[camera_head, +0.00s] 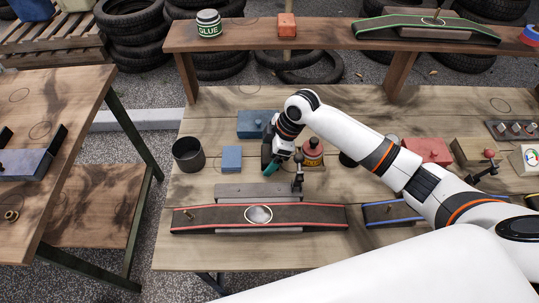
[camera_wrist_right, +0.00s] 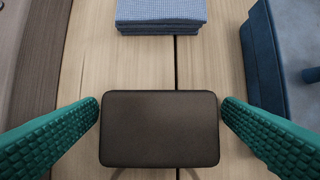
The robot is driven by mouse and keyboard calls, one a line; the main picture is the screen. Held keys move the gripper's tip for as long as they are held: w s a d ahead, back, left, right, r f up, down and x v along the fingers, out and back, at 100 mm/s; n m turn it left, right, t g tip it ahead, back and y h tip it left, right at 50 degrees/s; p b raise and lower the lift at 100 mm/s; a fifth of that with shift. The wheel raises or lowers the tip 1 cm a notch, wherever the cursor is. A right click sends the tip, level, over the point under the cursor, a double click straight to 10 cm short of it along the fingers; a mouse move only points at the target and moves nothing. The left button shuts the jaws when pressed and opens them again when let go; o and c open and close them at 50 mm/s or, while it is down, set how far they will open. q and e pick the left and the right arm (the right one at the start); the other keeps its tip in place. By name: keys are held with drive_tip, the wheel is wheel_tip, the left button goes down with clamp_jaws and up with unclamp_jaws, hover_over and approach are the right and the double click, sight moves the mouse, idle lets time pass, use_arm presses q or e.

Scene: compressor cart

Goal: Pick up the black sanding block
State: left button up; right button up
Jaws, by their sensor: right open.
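The black sanding block (camera_wrist_right: 160,128) shows in the right wrist view as a dark rounded rectangle, low in the middle, above the wooden bench. My right gripper (camera_wrist_right: 160,118) is open, with one green ribbed finger on each side of the block. In the head view my right gripper (camera_head: 272,165) points down at the middle of the bench, and I cannot make out the block there. My left gripper is not in view.
A folded blue cloth (camera_wrist_right: 160,12) and a blue box (camera_wrist_right: 272,60) lie close by. In the head view a dark cup (camera_head: 187,154), a red-rimmed board (camera_head: 200,218) and a red-and-black container (camera_head: 313,153) surround the gripper. A raised shelf (camera_head: 250,35) runs behind.

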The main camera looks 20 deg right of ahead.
drive_tip(key=c, duration=1.1)
drive_tip(key=shift+r, duration=0.1)
wheel_tip(320, 180, up, 10)
drive_tip(key=shift+f, duration=0.1)
